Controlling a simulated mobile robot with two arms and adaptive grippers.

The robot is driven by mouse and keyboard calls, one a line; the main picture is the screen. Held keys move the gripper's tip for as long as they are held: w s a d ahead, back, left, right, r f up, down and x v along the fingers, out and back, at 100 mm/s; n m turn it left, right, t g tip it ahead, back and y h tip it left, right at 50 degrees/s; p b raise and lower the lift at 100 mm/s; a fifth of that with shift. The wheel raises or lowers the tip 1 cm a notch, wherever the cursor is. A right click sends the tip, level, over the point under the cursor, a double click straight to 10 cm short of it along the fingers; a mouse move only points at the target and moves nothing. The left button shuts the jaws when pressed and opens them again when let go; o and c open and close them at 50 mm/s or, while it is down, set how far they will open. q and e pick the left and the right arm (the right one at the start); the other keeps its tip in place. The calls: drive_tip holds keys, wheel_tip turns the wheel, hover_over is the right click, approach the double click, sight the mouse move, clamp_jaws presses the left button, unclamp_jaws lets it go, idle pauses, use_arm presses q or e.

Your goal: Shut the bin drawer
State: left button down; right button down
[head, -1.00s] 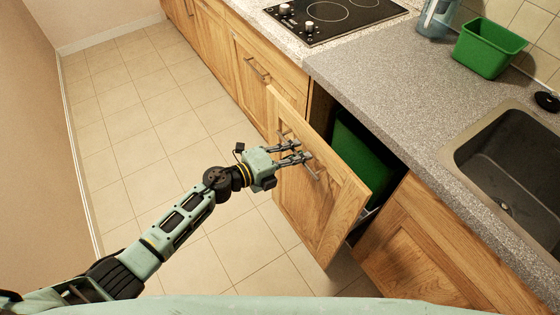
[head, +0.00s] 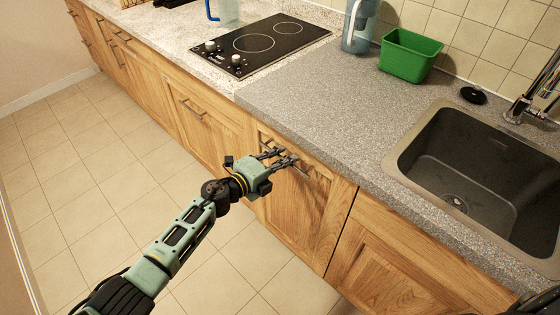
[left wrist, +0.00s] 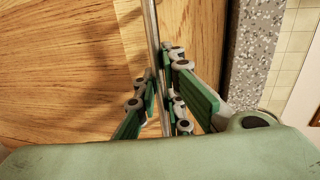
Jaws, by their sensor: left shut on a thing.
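The bin drawer (head: 305,215) has a wooden front that sits in line with the neighbouring cabinet fronts, under the grey counter. No gap or green bin shows behind it now. My left gripper (head: 283,159) is at the top of this front, shut on the drawer's metal bar handle (head: 299,171). In the left wrist view the handle (left wrist: 152,30) runs between the fingers of my left gripper (left wrist: 165,98), with the wood front close behind. My right gripper does not show.
The grey counter (head: 320,100) holds a green tub (head: 409,56), a blue-grey jug (head: 357,27) and a dark sink (head: 480,170). A black hob (head: 268,44) is further left. The tiled floor (head: 90,185) in front of the cabinets is clear.

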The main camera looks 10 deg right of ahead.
use_arm(q)
drive_tip(key=shift+w+d+r, duration=0.1)
drive_tip(key=shift+d, duration=0.05)
drive_tip(key=c, duration=1.8)
unclamp_jaws()
drive_tip(key=shift+c, duration=0.2)
drive_tip(key=v, duration=1.2)
